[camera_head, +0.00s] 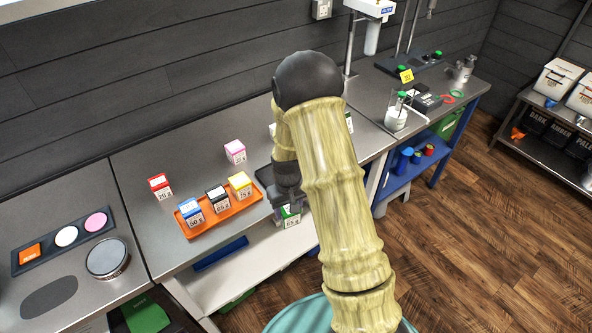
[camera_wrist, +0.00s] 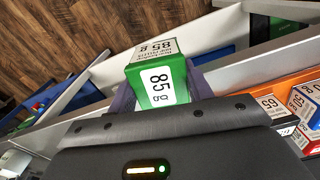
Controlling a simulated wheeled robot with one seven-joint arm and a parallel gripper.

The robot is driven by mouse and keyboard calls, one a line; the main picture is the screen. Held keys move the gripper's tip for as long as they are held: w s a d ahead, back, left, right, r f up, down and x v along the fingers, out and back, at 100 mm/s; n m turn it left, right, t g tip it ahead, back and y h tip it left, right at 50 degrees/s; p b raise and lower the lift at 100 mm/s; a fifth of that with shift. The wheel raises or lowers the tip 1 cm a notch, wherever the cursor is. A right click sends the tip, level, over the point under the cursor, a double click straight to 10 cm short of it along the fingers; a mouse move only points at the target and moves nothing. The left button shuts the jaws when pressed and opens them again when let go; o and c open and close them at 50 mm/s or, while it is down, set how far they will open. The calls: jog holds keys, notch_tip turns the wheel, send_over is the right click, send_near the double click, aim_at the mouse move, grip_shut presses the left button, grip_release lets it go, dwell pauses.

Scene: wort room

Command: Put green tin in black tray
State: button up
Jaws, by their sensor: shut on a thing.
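A green tin (camera_wrist: 155,82) with white "85 g" labels is held between the fingers of my gripper (camera_wrist: 162,92) in the wrist view. In the head view the tin (camera_head: 291,221) hangs below my gripper (camera_head: 287,203), out over the front edge of the steel counter. My arm covers part of this area.
An orange tray (camera_head: 222,218) holds blue, black and yellow tins. A red tin (camera_head: 160,187) and a pink tin (camera_head: 235,152) stand behind it. A dark tray (camera_head: 65,242) with round discs lies on the left counter. Bare steel (camera_head: 130,160) lies at the back left.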

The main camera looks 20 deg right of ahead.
aim_at(290, 225)
jog(key=shift+m, duration=0.8)
jog(key=f, duration=0.5)
jog(key=s+f, duration=0.1)
jog(key=f, duration=0.1)
jog(key=shift+f, duration=0.2)
jog(key=shift+s, duration=0.1)
